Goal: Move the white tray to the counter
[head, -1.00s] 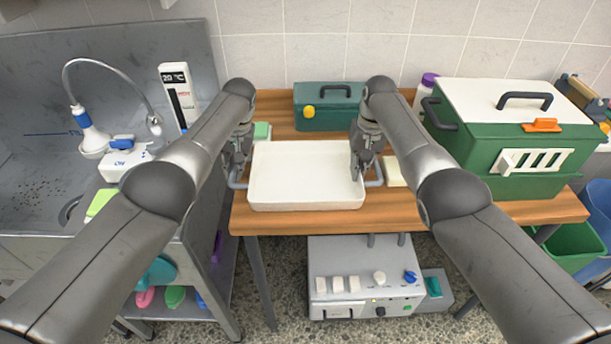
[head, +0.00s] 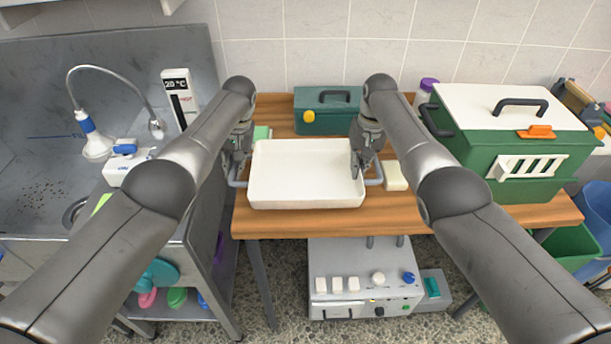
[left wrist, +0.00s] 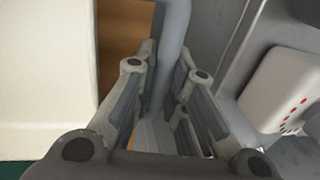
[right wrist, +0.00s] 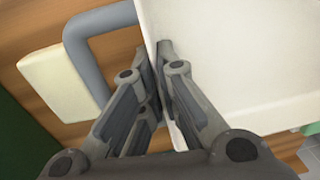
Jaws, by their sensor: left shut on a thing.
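The white tray (head: 306,172) is a shallow rectangle with grey side handles, over the wooden table. I cannot tell whether it touches the tabletop. My left gripper (head: 236,172) is at its left side, shut on the left handle; the grey bar (left wrist: 172,40) runs between the fingers in the left wrist view. My right gripper (head: 359,168) is at the tray's right wall; in the right wrist view its fingers (right wrist: 160,62) lie close together at the wall, beside the right handle (right wrist: 88,60). Whether they clamp it is unclear. The counter is not clearly identifiable.
On the wooden table (head: 400,220), a teal box (head: 325,118) stands behind the tray, a cream block (head: 396,176) to its right, and a green crate with a white lid (head: 510,150) further right. A metal sink (head: 40,150) is at left. A grey machine (head: 362,280) sits below.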

